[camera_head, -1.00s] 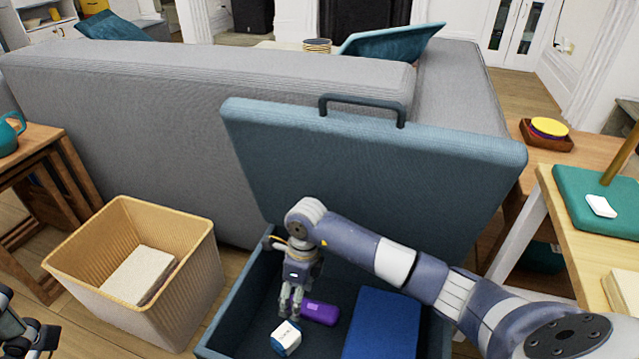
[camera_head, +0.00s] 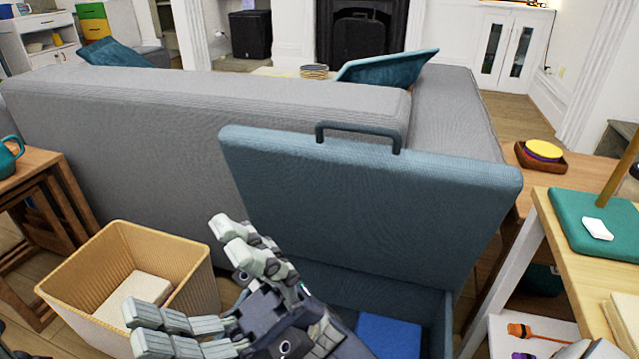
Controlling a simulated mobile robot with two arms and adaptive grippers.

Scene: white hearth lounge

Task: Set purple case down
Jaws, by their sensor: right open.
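My right gripper (camera_head: 190,278) is raised close to the camera, its pale fingers spread wide with nothing between them. It covers much of the open blue-grey storage case (camera_head: 370,190), whose lid stands upright with a dark handle on top. The purple case is not visible now; the gripper and the lower picture edge hide most of the storage case's inside. A flat blue item (camera_head: 390,335) shows inside the storage case at the right. My left gripper is not seen clearly in this view.
A tan ribbed basket (camera_head: 195,270) with a pale block stands left of the storage case. A grey sofa (camera_head: 150,125) is behind. At the right are a wooden table with a teal mat (camera_head: 600,220) and a brown tray (camera_head: 540,160) with stacked discs.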

